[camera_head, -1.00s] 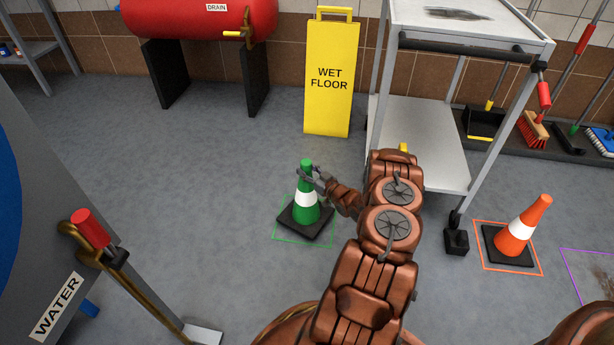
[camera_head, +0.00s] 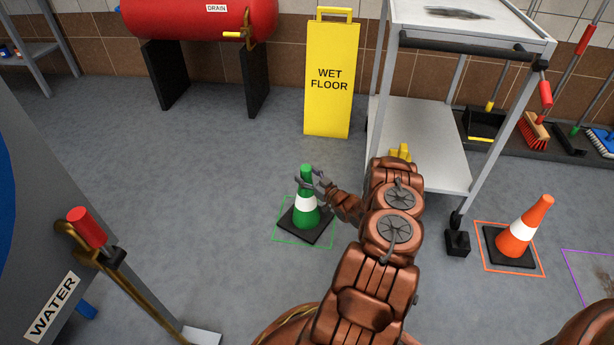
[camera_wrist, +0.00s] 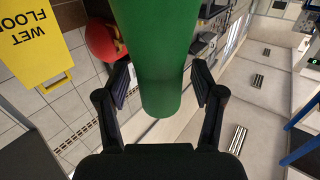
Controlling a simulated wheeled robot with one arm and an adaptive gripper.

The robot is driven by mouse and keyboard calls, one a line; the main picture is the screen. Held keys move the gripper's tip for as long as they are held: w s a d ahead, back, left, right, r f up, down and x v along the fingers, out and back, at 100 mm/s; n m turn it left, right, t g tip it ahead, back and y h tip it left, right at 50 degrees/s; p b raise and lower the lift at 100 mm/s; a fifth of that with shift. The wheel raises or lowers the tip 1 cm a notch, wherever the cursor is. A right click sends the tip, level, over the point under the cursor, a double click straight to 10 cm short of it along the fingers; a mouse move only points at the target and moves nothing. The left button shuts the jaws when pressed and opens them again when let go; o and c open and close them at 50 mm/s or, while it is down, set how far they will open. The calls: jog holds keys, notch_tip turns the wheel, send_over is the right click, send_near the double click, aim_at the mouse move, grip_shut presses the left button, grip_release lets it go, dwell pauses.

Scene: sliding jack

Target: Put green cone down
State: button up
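The green cone (camera_head: 306,216) with a white band and a black square base stands upright inside a green outlined square (camera_head: 283,243) on the grey floor. Its base looks flat on the floor. My gripper (camera_head: 309,180) is around the upper part of the cone. In the wrist view the green cone (camera_wrist: 165,60) is between the two fingers of my gripper (camera_wrist: 163,88), with a visible gap on each side. The fingers are spread and do not appear to touch it. The cone's base is out of the wrist view.
A yellow wet floor sign (camera_head: 331,90) stands behind the cone. A grey trolley (camera_head: 425,140) is at the right. An orange cone (camera_head: 523,228) stands in an orange outline farther right. A water valve lever (camera_head: 90,230) is at the left. Floor left of the green cone is clear.

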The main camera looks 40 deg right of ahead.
jog(key=shift+r, duration=0.1)
jog(key=shift+s+r, duration=0.1)
jog(key=shift+r, duration=0.05)
jog(key=s+p, duration=0.2)
jog(key=s, duration=0.9)
jog(key=shift+s+a, duration=0.3)
jog(key=shift+s, duration=0.1)
jog(key=shift+p, duration=0.3)
